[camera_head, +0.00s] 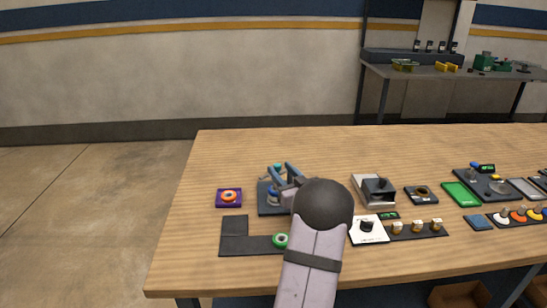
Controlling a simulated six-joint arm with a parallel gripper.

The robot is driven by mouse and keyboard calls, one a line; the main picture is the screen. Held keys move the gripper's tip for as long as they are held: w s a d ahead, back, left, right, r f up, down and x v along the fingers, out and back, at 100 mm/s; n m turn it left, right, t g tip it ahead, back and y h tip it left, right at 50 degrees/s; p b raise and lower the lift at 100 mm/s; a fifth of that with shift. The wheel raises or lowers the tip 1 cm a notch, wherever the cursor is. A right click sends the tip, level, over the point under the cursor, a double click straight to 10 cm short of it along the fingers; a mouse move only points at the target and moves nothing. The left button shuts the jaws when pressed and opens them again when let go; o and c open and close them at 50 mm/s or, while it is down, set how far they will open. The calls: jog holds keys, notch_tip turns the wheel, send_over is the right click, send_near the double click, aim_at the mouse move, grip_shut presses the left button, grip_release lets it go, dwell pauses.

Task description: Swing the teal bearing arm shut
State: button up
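A dark blue-grey fixture plate (264,207) lies on the table left of centre, with a rounded blue part (272,195) on it. A small teal piece (277,165), which looks like part of the teal bearing arm, shows at the fixture's far side. My gripper (281,169) is over the fixture, its two blue-grey fingers apart and pointing away from me. The teal piece shows close to the fingertips. I cannot tell whether they touch. The fingers and wrist hide much of the fixture, so the arm's hinge and angle cannot be made out.
A purple square with an orange ring (229,196) lies left of the fixture. A dark L-shaped plate (235,242) and a green ring (280,240) are in front. Right of my arm stand a grey block (374,190) and a white unit (367,230). The table's far strip is clear.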

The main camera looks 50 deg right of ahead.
aim_at(276, 164)
jog(key=shift+p+x, duration=0.8)
jog(key=shift+x, duration=2.85)
grip_shut()
